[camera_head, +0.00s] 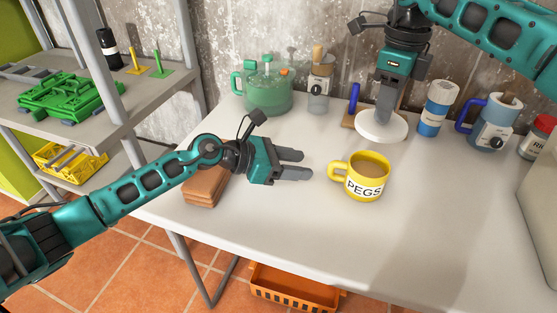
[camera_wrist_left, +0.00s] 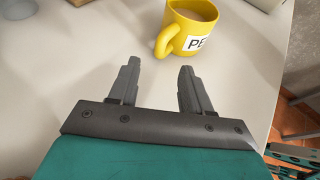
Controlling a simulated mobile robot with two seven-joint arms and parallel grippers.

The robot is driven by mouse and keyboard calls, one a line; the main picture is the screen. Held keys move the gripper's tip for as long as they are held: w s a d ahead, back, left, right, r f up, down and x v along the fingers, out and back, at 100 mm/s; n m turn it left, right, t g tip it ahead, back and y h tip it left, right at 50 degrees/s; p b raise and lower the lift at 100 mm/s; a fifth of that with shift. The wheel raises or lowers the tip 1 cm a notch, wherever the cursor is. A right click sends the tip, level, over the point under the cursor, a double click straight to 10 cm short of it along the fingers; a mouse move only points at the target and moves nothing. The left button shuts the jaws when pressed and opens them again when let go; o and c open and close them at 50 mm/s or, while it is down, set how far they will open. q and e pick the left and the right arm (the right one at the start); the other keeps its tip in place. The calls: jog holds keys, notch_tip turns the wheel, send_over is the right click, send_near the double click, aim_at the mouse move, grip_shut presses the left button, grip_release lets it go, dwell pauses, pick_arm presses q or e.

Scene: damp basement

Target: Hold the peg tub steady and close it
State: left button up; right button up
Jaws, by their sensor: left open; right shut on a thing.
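The peg tub (camera_head: 360,186) is a yellow, mug-like tub with a handle on its left and a white PEGS label. It stands upright and uncovered on the table, with a brownish inside showing; it also shows in the left wrist view (camera_wrist_left: 190,28). My left gripper (camera_head: 306,164) is open and empty, to the left of the tub, its fingers pointing toward the handle without touching it. My right gripper (camera_head: 384,108) points down behind the tub, shut on a white round lid (camera_head: 381,129). The lid's grasped part is hidden by the fingers.
A green pot (camera_head: 268,95), a grey jar (camera_head: 319,90), a blue bottle (camera_head: 433,112), a blue-handled canister (camera_head: 490,122) and a red-lidded jar (camera_head: 536,138) line the back. Brown blocks (camera_head: 204,188) lie under my left arm. The front of the table (camera_head: 330,235) is clear.

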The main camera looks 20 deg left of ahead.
aim_at(328, 169)
pick_arm(q)
jog(key=x, duration=0.7)
jog(key=shift+c, duration=0.3)
grip_shut()
dwell(0.4)
pick_arm(e)
jog(key=shift+f, duration=0.15)
notch_tip(328, 169, down, 5)
jog(key=shift+f, duration=0.1)
dwell(0.4)
